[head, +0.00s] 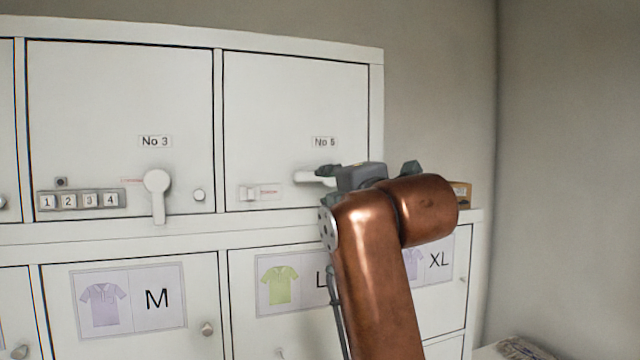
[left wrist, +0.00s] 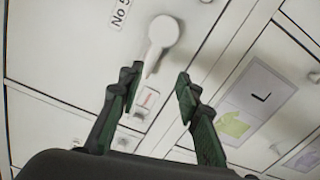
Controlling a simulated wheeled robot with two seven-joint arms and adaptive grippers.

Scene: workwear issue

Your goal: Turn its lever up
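The No 5 door (head: 295,120) is shut and carries a white lever (head: 308,177). Its handle points left, about level, and my left gripper hides its hub in the head view. In the left wrist view the lever (left wrist: 162,32) shows its round hub and handle, with the handle's end toward the gap between my fingertips. My left gripper (left wrist: 157,82) is open and empty in front of this door; I cannot tell if it touches the lever. The No 3 door (head: 120,100) has a similar lever (head: 157,190) pointing down. My right gripper is not in view.
A small switch-like fitting (head: 260,192) sits left of the No 5 lever. The No 3 door has a number-dial strip (head: 82,201) and a knob (head: 199,195). Below are doors with shirt signs M (head: 128,299), L (head: 275,285) and XL (head: 437,262). A brown box (head: 462,194) stands on the ledge at right.

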